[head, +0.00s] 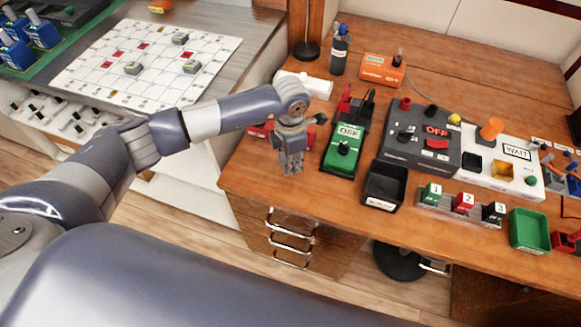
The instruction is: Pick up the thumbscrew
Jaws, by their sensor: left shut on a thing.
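My left gripper (291,168) points down over the left front part of the wooden desk (262,185), left of the green OFF block (344,146). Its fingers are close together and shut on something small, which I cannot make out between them. I cannot pick out a thumbscrew for sure anywhere in the head view. My left wrist hides part of a red item (260,130) behind it. My right gripper is not in view.
A black tray (383,186), a dark grey OFF box (420,137), a white WAIT box (502,160), numbered switches (462,203) and a green bin (528,230) crowd the desk's right. A bottle (340,50) and an orange box (382,70) stand behind. A white grid board (147,62) lies left.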

